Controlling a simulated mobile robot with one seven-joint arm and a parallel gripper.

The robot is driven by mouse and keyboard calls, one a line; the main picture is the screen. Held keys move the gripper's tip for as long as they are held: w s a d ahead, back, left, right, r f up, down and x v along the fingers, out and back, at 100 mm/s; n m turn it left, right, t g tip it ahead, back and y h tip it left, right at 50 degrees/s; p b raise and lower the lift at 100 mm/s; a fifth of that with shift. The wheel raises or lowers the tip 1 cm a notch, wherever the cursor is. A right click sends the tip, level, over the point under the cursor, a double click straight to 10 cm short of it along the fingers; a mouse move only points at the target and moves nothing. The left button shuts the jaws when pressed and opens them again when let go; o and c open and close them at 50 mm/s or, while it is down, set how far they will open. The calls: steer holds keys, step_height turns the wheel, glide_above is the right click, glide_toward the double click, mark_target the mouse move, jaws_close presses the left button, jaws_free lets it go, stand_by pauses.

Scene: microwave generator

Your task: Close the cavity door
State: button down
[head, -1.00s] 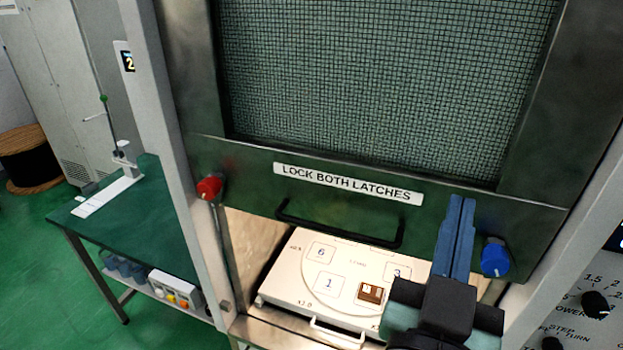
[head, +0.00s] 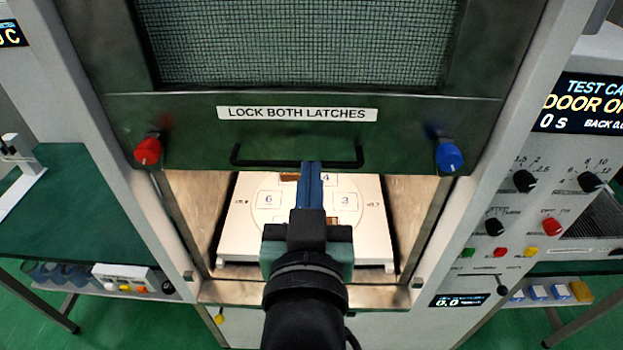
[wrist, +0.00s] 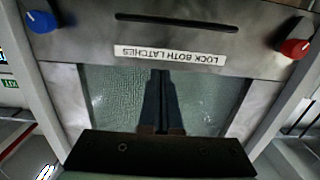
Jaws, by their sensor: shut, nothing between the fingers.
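The cavity door (head: 200,130) is a dark metal frame with a mesh window, raised above the lit cavity opening. A black bar handle (head: 240,160) runs along its lower edge, under a "LOCK BOTH LATCHES" label. A red latch knob (head: 148,151) sits at its left and a blue latch knob (head: 449,156) at its right. My gripper (head: 312,168) is shut and empty, its blue fingers overlapping the middle of the handle in the head view. In the wrist view my gripper (wrist: 160,75) lies over the mesh window, with the door (wrist: 210,100) upside down; contact cannot be told.
Inside the cavity is a white tray (head: 235,235) with numbered squares. A control panel (head: 500,200) with knobs and a display stands at the right. A green table (head: 70,200) is at the left. Upright posts flank the opening.

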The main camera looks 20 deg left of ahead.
steer(key=w+a+f+p, duration=0.1)
steer(key=w+f, duration=0.3)
steer(key=w, duration=0.3)
steer(key=shift+a, duration=0.4)
steer(key=shift+f, duration=0.1)
step_height(320, 180, down, 50)
steer(key=b, duration=3.8)
